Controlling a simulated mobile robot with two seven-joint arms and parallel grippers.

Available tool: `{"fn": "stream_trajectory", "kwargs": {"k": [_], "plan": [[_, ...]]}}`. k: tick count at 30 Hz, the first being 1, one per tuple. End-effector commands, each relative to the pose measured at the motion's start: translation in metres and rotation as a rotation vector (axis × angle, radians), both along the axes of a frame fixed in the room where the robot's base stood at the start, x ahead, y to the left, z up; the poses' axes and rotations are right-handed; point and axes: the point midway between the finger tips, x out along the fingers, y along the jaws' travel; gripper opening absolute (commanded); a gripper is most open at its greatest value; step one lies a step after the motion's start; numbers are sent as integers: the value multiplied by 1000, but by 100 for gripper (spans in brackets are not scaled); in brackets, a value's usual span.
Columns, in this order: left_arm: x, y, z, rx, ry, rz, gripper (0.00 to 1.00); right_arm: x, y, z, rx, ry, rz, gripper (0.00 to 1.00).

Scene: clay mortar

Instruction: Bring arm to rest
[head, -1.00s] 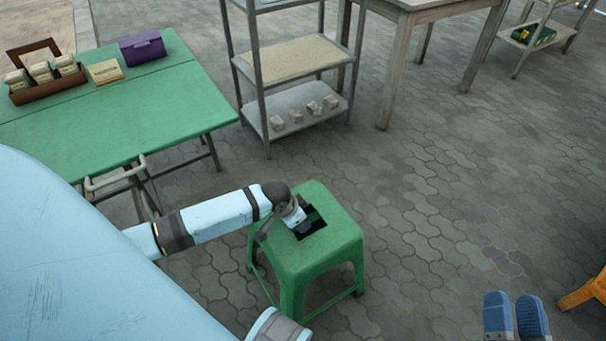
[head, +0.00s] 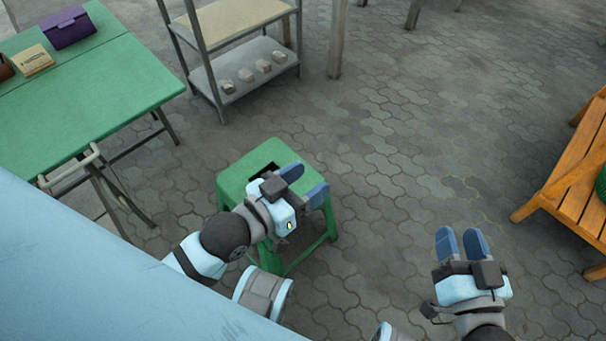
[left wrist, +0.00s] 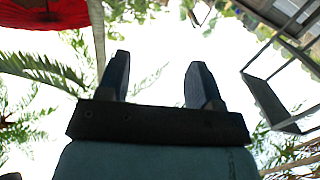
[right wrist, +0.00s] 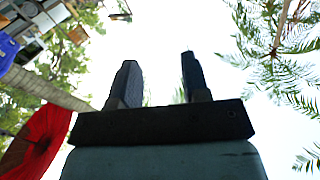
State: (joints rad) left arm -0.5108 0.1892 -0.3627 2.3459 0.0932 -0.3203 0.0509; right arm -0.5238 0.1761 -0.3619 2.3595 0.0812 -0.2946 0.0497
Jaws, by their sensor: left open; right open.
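My left gripper (head: 304,184) is in front of the green stool (head: 236,181) in the head view and covers part of its seat. Its two blue fingers are apart with nothing between them. The left wrist view shows the same open fingers (left wrist: 158,80) against bright sky and leaves. My right gripper (head: 460,243) is above the paving at the lower right, fingers pointing away from me. It is open and empty, and the right wrist view shows its spread fingers (right wrist: 157,80) against sky.
A green table (head: 105,95) with a purple case (head: 68,27) stands at the left. A metal shelf (head: 245,75) with several grey blocks is behind the stool. An orange wooden bench (head: 562,185) is at the right. Paving (head: 400,140) between is clear.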

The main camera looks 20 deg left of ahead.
Motion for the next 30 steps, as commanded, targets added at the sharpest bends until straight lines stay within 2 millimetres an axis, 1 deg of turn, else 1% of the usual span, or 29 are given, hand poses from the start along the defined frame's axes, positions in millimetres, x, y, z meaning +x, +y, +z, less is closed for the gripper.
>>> {"fn": "stream_trajectory", "kwargs": {"k": [1,3,17,20,27,30], "plan": [[-3,0,7,-13,-20,11,59,0,0,0,0,0,0,43],[-3,1,11,-18,-34,16,59,0,0,0,0,0,0,43],[-3,1,11,-15,-30,14,59,0,-1,3,-1,-4,0,43],[-3,1,18,-8,-20,17,59,0,-2,10,-9,7,-3,43],[-2,11,52,60,69,40,59,1,-10,43,-74,96,-28,43],[-3,17,63,97,117,52,59,-1,-16,54,-110,144,-40,43]]}}
